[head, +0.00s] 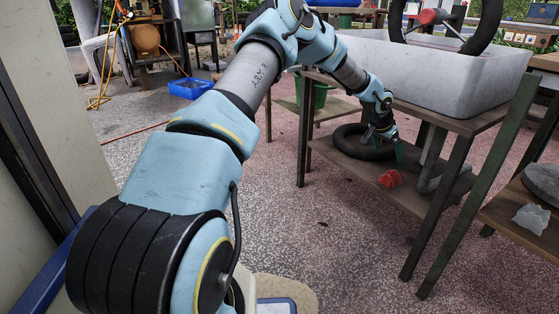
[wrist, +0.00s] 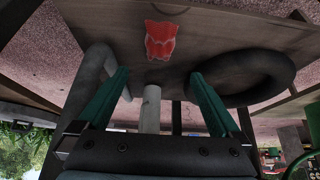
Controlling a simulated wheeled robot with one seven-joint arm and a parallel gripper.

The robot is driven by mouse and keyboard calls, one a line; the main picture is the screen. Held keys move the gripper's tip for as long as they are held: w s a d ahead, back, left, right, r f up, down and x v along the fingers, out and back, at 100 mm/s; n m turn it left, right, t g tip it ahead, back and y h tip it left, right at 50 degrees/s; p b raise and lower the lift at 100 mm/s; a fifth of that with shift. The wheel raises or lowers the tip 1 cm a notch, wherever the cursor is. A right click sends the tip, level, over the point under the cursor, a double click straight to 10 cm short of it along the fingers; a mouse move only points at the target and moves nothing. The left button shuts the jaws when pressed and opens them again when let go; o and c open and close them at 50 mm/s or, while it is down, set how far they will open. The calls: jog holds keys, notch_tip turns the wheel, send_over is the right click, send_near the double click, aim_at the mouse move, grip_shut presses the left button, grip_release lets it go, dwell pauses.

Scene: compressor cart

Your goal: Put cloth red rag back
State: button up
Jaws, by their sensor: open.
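The red rag (head: 390,178) lies crumpled on the lower shelf (head: 355,163) of the wooden table, near the shelf's front edge. It also shows in the wrist view (wrist: 160,40), beyond my fingertips and roughly centred between them. My gripper (head: 383,150) is open, with its teal fingers apart, and nothing shows between them in the wrist view (wrist: 158,76). It is under the tabletop, close to the rag but apart from it.
A black tyre or ring (head: 362,143) lies on the same shelf behind my gripper. A grey bent pipe (head: 440,172) stands right of the rag. Above is a tabletop with a large pale tub (head: 430,75). Table legs stand close by. The floor in front is clear.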

jog(key=s+a+r+n+y, duration=0.25)
jog(key=s+a, duration=0.25)
jog(key=a, duration=0.8)
jog(key=s+a+r+n+y, duration=0.15)
jog(key=s+a+r, duration=0.3)
jog(key=a, duration=0.75)
jog(key=s+a+r+n+y, duration=0.1)
jog(key=s+a+r+n, duration=0.3)
jog(key=a, duration=0.9)
jog(key=s+a+n+g, duration=0.1)
jog(key=s+a+n, duration=0.2)
jog(key=s+a, duration=0.5)
jog(key=s, duration=0.3)
jog(key=shift+s+a+f, duration=0.15)
jog(key=shift+s+a, duration=0.15)
jog(key=shift+s, duration=0.05)
notch_tip(320, 180, up, 41)
jog(key=p, duration=4)
jog(key=shift+f+p, duration=0.15)
jog(key=shift+p, duration=0.15)
